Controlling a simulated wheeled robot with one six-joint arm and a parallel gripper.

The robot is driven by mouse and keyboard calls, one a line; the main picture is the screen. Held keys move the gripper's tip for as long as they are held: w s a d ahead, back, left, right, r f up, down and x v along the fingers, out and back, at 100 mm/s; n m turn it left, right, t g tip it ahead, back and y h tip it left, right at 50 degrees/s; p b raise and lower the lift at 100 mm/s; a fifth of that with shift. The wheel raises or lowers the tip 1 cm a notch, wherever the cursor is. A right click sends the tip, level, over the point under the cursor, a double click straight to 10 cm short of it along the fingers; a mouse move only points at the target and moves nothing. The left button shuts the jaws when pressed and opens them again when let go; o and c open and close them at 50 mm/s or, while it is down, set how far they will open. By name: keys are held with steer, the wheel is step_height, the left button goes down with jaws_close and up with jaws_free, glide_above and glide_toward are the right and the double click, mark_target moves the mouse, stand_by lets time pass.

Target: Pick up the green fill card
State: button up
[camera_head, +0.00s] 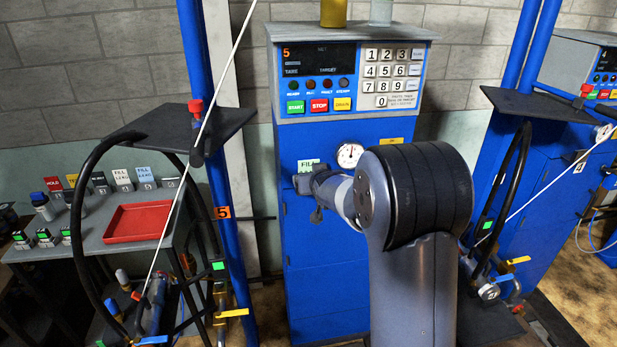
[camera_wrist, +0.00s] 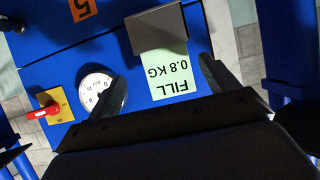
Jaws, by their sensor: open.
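In the wrist view my gripper (camera_wrist: 162,70) is open, with one dark finger on either side of the card. Both fingers look apart from it, and nothing is between them except the card in line of sight. Depth to the card is hard to judge.
A round dial (camera_head: 349,155) sits on the cabinet right of the card. A red-handled yellow switch (camera_wrist: 46,108) shows in the wrist view. Blue posts (camera_head: 222,230) with dark shelves flank the cabinet. A red tray (camera_head: 138,221) and several cards stand on the left bench.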

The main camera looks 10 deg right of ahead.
steer(key=shift+a+r+p+x, duration=0.1)
steer(key=shift+p+x, duration=0.15)
steer(key=shift+x, duration=0.6)
steer(key=shift+a+r+p+x, duration=0.1)
steer(key=shift+a+p+x, duration=0.1)
steer(key=shift+x, duration=0.65)
steer(key=shift+a+r+p+x, duration=0.1)
steer(key=shift+p+x, duration=0.15)
steer(key=shift+x, duration=0.6)
steer(key=shift+w, duration=0.1)
steer(key=c, duration=1.1)
